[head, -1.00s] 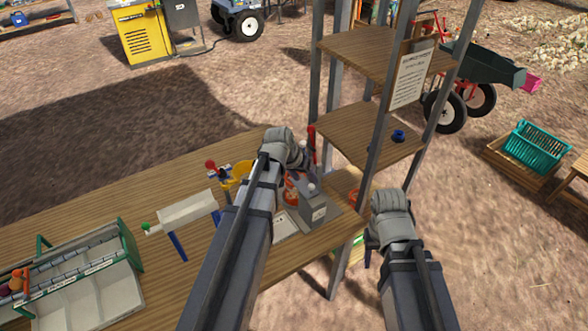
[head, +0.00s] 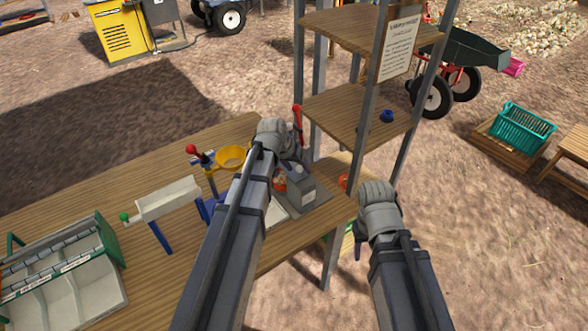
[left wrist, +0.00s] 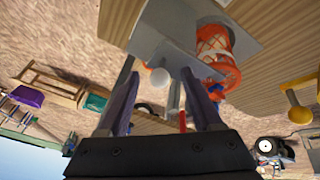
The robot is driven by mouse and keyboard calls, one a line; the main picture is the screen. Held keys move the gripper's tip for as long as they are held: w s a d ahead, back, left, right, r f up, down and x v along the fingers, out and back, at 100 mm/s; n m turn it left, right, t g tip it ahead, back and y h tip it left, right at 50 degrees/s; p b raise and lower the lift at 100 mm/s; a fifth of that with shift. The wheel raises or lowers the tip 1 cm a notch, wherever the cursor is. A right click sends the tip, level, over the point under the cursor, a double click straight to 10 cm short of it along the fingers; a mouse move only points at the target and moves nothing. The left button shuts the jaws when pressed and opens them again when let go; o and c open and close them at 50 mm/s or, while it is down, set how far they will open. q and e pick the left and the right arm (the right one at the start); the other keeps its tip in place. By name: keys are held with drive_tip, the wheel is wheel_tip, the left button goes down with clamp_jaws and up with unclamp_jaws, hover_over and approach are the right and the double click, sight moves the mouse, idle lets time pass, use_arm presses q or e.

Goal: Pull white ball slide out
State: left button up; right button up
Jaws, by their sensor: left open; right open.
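The box also stands at the table's right end in the head view (head: 309,192). My right gripper (head: 358,240) is open and empty, to the right of the table end.
An orange mesh piece (left wrist: 218,55) is beside the box. A yellow funnel (head: 232,157), a red-knobbed lever (head: 200,156) and a white trough (head: 168,199) are on the table. A metal-post shelf (head: 350,115) rises just beyond. A divided tray (head: 85,302) is at left.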

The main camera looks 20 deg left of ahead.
use_arm(q)
drive_tip(key=shift+w+f, duration=0.1)
drive_tip(key=shift+f, duration=0.15)
clamp_jaws()
idle(0.4)
drive_tip(key=shift+d, duration=0.15)
drive_tip(key=shift+s+d, duration=1.65)
drive_tip(key=shift+d, duration=0.3)
unclamp_jaws()
